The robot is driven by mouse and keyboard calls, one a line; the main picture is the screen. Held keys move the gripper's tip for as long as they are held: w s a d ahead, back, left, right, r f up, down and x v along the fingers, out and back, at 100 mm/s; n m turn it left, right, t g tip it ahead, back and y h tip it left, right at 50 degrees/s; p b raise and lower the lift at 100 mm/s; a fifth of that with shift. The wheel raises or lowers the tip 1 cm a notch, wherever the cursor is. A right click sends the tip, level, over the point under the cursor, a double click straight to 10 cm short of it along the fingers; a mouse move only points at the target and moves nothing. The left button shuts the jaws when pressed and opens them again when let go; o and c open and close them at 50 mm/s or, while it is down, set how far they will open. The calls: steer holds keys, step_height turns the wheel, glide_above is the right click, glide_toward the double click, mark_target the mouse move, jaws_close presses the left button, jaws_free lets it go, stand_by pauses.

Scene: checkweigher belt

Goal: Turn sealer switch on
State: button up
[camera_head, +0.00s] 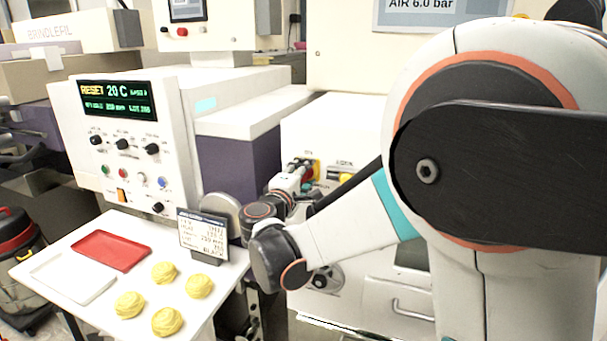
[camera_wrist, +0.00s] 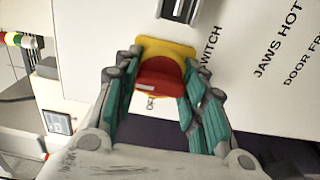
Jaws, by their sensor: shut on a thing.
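The sealer switch shows in the wrist view as a red handle (camera_wrist: 160,82) on a yellow plate (camera_wrist: 165,46), on a white panel with the word "SWITCH" beside it. In the head view the switch's yellow plate (camera_head: 315,166) is small and partly hidden behind my arm. My gripper (camera_wrist: 161,66) has its teal-padded fingers on either side of the red handle and is shut on it. The handle's front face lies crosswise in the wrist view. A small metal piece hangs below it. Whether the switch is on cannot be read.
Left of my arm stands a white machine with a lit display (camera_head: 117,101) and several knobs. A white table (camera_head: 70,243) holds a red tray (camera_head: 110,250), yellow items and a small sign (camera_head: 204,236). A dark grey handle (camera_wrist: 180,10) sits on the panel above the switch.

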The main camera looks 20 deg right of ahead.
steer(key=shift+f, duration=0.1)
stand_by(0.3)
steer(key=o, duration=1.1)
steer(key=v, duration=0.7)
steer(key=shift+s+a, duration=0.2)
steer(key=shift+s, duration=0.05)
